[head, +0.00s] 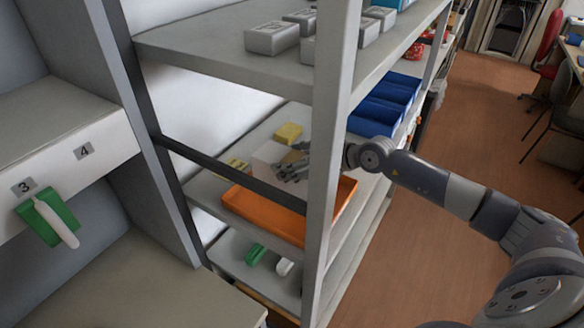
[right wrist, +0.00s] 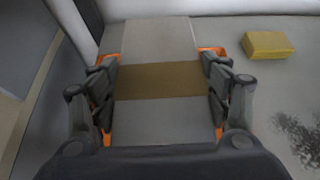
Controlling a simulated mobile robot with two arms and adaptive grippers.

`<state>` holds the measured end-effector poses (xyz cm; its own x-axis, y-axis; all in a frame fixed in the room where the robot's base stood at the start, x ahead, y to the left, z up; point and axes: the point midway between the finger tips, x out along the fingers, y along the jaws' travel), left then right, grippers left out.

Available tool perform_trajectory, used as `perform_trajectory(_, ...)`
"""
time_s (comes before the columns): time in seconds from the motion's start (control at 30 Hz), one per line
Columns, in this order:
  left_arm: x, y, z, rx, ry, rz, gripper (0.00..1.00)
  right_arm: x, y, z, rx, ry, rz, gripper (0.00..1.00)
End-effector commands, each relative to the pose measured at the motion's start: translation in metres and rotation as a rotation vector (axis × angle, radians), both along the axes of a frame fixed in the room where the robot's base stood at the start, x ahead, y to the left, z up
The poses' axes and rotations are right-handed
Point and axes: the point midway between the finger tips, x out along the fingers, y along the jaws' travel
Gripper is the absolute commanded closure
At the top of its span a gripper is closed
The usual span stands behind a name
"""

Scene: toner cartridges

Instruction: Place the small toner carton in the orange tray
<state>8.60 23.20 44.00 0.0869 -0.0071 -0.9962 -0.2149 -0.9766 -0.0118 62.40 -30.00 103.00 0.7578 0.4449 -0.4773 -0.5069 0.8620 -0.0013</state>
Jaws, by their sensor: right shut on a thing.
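The small toner carton (right wrist: 158,120), pale grey with a brown band across it, sits between the fingers of my right gripper (right wrist: 162,85) in the right wrist view. The gripper is shut on its two sides. In the head view my right gripper (head: 293,166) reaches into the shelf from the right, and the pale carton (head: 268,154) shows partly behind its fingers. The orange tray (head: 262,209) lies on the middle shelf, nearer than the gripper and partly hidden by the shelf post and rail. From this angle I cannot tell the carton's height over the shelf. My left gripper is not in view.
A yellow box (head: 288,133) stands on the shelf behind the carton, also in the right wrist view (right wrist: 267,45). Blue bins (head: 385,104) are to the right. The grey post (head: 333,120) and dark rail (head: 240,177) cross in front. Grey boxes (head: 271,38) stand on the upper shelf.

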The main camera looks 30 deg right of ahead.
Motion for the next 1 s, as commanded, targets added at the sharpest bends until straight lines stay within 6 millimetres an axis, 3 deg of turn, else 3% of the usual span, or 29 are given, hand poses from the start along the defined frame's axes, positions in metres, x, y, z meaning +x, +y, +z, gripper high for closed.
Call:
perform_trajectory(0.2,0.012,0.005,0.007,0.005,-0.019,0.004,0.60,0.001,0.000,-0.023,0.004,-0.003,-0.002,0.96)
perform_trajectory(0.53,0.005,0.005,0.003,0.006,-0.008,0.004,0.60,0.001,0.000,-0.026,0.002,-0.006,-0.002,0.96)
perform_trajectory(0.57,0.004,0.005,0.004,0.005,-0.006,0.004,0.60,0.000,0.000,-0.030,0.000,0.002,0.000,0.25)
perform_trajectory(0.63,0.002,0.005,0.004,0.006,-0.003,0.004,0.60,0.000,0.000,-0.029,0.001,0.003,-0.001,0.09)
perform_trajectory(1.0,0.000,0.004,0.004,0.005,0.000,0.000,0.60,0.000,0.000,-0.029,0.001,0.003,-0.001,0.09)
